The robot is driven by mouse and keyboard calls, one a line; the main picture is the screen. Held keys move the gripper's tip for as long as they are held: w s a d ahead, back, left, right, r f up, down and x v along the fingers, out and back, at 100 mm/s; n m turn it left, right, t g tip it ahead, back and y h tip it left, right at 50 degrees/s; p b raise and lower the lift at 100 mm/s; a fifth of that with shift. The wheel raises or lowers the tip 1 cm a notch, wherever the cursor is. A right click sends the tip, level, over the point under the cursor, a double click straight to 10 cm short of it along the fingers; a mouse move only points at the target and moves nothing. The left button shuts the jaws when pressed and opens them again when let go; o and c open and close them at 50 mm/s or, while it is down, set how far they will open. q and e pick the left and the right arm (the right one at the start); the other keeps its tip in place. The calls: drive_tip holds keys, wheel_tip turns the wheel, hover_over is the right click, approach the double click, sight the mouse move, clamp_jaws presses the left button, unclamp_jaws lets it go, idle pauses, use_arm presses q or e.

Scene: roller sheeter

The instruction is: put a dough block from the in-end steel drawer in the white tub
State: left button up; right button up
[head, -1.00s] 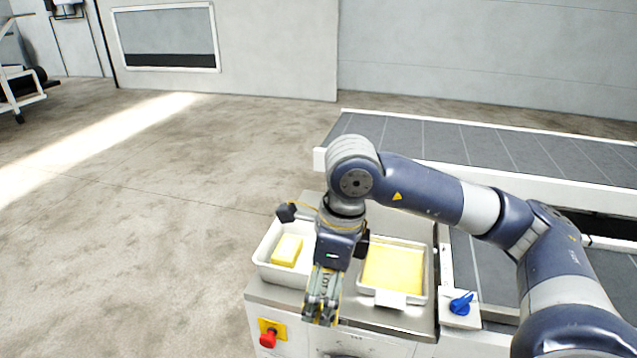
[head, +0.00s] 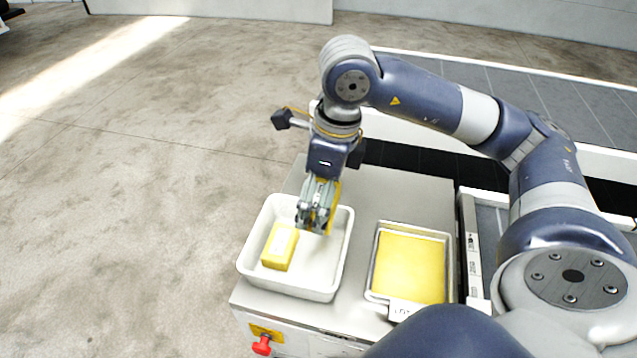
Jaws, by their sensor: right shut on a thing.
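The white tub (head: 258,225) stands on the steel top at its left end. One yellow dough block (head: 280,246) lies in the tub's left part. My right gripper (head: 316,222) is over the right back part of the tub, pointing down. It is shut on a yellow dough block (head: 334,208), mostly hidden by the fingers. I cannot tell whether the held block touches the tub floor. My left gripper is not in view.
A shallow metal tray (head: 371,272) with a flat yellow filling and a label stands right of the tub. A red knob on a yellow plate (head: 263,344) is on the front left. A conveyor (head: 480,75) runs behind. Floor at left is clear.

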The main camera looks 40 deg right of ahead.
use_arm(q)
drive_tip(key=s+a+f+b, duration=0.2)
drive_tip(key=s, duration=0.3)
use_arm(e)
wheel_tip(320, 180, down, 3)
drive_tip(key=shift+s+r, duration=0.1)
drive_tip(key=shift+s, duration=0.05)
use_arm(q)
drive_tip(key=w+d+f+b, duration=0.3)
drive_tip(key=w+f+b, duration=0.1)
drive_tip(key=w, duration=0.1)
use_arm(e)
wheel_tip(320, 180, down, 11)
drive_tip(key=b, duration=0.5)
drive_tip(key=shift+r+b, duration=0.1)
drive_tip(key=shift+b, duration=0.3)
drive_tip(key=shift+w+f+b, duration=0.2)
drive_tip(key=shift+f+b, duration=0.1)
drive_tip(key=shift+b, duration=0.05)
drive_tip(key=shift+d+f, duration=0.1)
drive_tip(key=shift+f, duration=0.15)
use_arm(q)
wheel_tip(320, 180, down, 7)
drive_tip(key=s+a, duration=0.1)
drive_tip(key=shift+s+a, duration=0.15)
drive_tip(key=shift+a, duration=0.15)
